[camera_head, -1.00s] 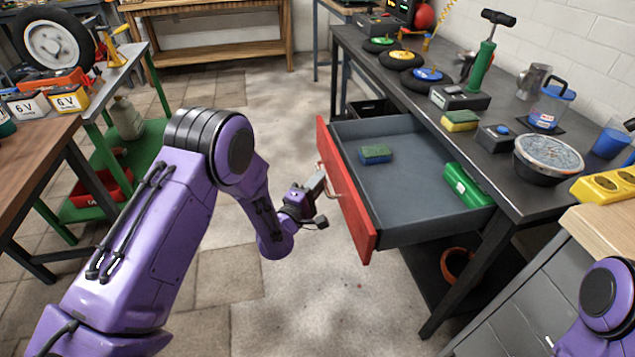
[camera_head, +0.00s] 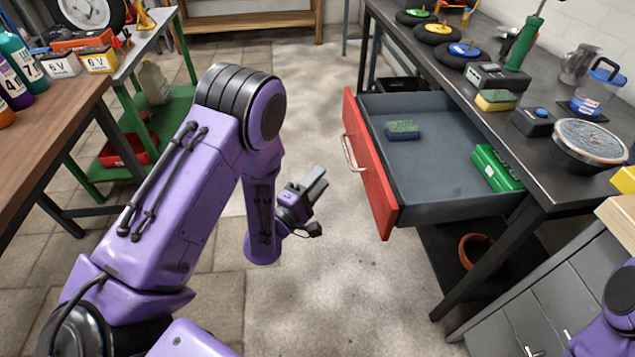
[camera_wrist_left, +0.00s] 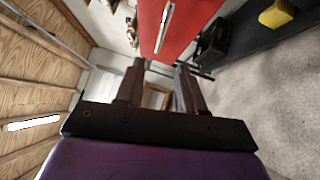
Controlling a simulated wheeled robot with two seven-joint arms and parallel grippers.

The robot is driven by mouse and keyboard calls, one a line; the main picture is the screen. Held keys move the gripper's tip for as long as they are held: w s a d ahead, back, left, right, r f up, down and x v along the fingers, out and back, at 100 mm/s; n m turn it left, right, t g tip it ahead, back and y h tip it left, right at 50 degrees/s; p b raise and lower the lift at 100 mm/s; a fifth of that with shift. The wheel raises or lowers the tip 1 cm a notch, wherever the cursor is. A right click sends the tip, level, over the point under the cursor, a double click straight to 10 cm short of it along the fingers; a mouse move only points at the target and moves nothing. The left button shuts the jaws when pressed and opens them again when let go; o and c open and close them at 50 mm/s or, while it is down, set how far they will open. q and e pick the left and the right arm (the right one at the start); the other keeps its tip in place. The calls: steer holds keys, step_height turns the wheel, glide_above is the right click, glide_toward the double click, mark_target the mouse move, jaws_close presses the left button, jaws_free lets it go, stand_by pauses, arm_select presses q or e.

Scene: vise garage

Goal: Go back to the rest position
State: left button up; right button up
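My left gripper (camera_head: 316,186) is in the air to the left of the red-fronted drawer (camera_head: 368,165), apart from its handle (camera_head: 350,153). In the left wrist view the two fingers (camera_wrist_left: 160,68) stand apart with nothing between them, and the red drawer front (camera_wrist_left: 190,22) shows beyond them. The drawer is pulled out from under the dark workbench (camera_head: 545,175). A blue and green sponge (camera_head: 402,130) and a green box (camera_head: 496,168) lie inside it. A purple part of my right arm shows at the lower right edge; its gripper is out of view.
A grey cabinet (camera_head: 560,290) stands at lower right. A wooden-topped table (camera_head: 45,125) is at left. The floor between is clear.

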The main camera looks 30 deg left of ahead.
stand_by(0.4)
arm_select(q)
steer(key=s+a+f+m+g+y+p, duration=0.3)
steer(key=s+f+m+g+y+p, duration=0.1)
steer(key=s+f+m+g, duration=0.4)
steer(key=s+a+f+m+g+y+p, duration=0.1)
steer(key=s+f+g+p, duration=0.1)
steer(key=s, duration=0.9)
steer(key=s+a+f+m+g+y+p, duration=0.1)
steer(key=s+g+p, duration=0.3)
steer(key=s, duration=0.7)
steer(key=shift+f+m+g+p, duration=0.4)
steer(key=shift+f+g, duration=0.35)
steer(key=shift+g, duration=0.35)
